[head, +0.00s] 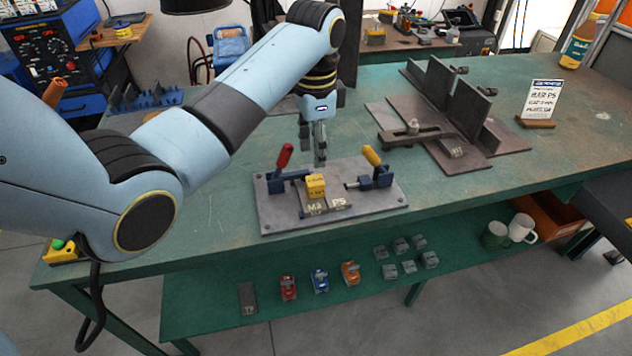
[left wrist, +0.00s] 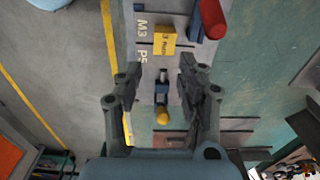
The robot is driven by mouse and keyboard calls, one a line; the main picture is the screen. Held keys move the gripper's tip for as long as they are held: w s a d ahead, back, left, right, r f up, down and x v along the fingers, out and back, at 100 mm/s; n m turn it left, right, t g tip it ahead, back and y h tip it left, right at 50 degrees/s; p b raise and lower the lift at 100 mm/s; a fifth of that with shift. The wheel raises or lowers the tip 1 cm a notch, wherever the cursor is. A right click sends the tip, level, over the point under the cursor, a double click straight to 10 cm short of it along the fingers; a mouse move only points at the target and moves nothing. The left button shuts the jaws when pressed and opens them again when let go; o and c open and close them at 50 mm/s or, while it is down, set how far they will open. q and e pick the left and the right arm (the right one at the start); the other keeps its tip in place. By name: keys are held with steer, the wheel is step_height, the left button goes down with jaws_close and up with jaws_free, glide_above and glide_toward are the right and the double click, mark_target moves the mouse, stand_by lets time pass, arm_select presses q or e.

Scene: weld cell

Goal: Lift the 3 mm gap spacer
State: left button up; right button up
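The 3 mm gap spacer is a small yellow block (head: 316,186) in the middle of the grey fixture plate (head: 275,217), between the two toggle clamps. In the left wrist view the yellow spacer (left wrist: 164,43) shows dark lettering on its face, and stands beyond the fingertips. My left gripper (head: 320,160) points down above and just behind the spacer in the head view, apart from it. In the left wrist view its fingers (left wrist: 162,66) are spread with nothing held between them. My right gripper is in neither view.
A red-handled clamp (head: 284,155) stands left of the spacer and a yellow-handled clamp (head: 372,156) right of it. A steel angle fixture (head: 437,95) and a sign card (head: 541,100) stand farther right. The lower shelf (head: 220,300) holds several small coloured and grey parts.

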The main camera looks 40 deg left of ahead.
arm_select(q)
glide_above(315, 179)
steer(key=f, duration=0.4)
steer(key=shift+d+f, duration=0.2)
steer(key=shift+d, duration=0.1)
steer(key=f, duration=0.5)
steer(key=shift+s+a+f, duration=0.1)
steer(key=shift+a+f, duration=0.05)
steer(key=shift+a, duration=0.1)
steer(key=shift+c, duration=0.2)
jaws_close()
